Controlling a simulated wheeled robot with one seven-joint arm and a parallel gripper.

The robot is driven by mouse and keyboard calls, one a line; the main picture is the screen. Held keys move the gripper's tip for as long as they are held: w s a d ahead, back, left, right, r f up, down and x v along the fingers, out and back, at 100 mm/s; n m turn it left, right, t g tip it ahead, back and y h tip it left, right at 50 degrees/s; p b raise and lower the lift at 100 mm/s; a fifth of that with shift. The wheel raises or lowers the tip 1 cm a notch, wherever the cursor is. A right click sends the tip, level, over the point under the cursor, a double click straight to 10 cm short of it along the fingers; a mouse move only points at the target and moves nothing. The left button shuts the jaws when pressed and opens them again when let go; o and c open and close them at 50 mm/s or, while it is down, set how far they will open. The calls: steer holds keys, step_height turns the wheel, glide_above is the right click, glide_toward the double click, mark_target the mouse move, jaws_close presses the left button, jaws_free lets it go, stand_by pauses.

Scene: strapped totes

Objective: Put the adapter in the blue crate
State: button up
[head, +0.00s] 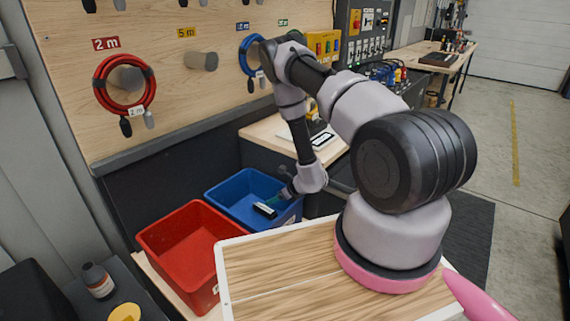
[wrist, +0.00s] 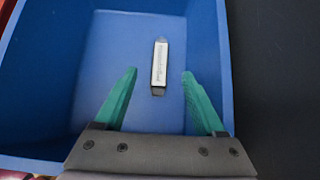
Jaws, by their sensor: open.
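The blue crate (head: 240,186) stands beside the red crate, and its inside fills most of the wrist view (wrist: 40,85). The adapter (wrist: 160,66), a slim dark bar with a white printed label, shows inside the crate in the wrist view, over its floor. My gripper (wrist: 160,73) is open, with its green fingers on either side of the adapter in the picture. Neither finger touches the adapter. In the head view my gripper (head: 271,204) is at the blue crate, pointing down into it; the fingers are small and hard to make out there.
A red crate (head: 183,240) stands to the left of the blue one. A wood-topped surface (head: 280,265) with a white edge lies in front. A bottle (head: 98,280) stands at lower left. A pegboard (head: 150,60) with coiled cables rises behind the crates.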

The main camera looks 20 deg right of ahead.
steer(key=shift+r, duration=0.1)
steer(key=w+a+r+n+g+y, duration=0.15)
steer(key=a+r+n, duration=0.3)
steer(key=r, duration=0.85)
steer(key=w+a+r+n+y, duration=0.1)
steer(key=a+r+n+y, duration=0.3)
steer(key=r, duration=1)
steer(key=s+a+r+n+g, duration=0.2)
steer(key=s+r+n, duration=0.15)
steer(key=r, duration=0.85)
steer(key=s+d+r+n+h, duration=0.25)
steer(key=s+r+n, duration=0.45)
steer(key=s+r, duration=0.7)
steer(key=s+d+r+n+t+h, duration=0.3)
steer(key=s+d+r+n+h, duration=0.3)
steer(key=s, duration=0.7)
steer(key=d+r, duration=0.2)
steer(key=d, duration=0.1)
steer(key=shift+d, duration=0.1)
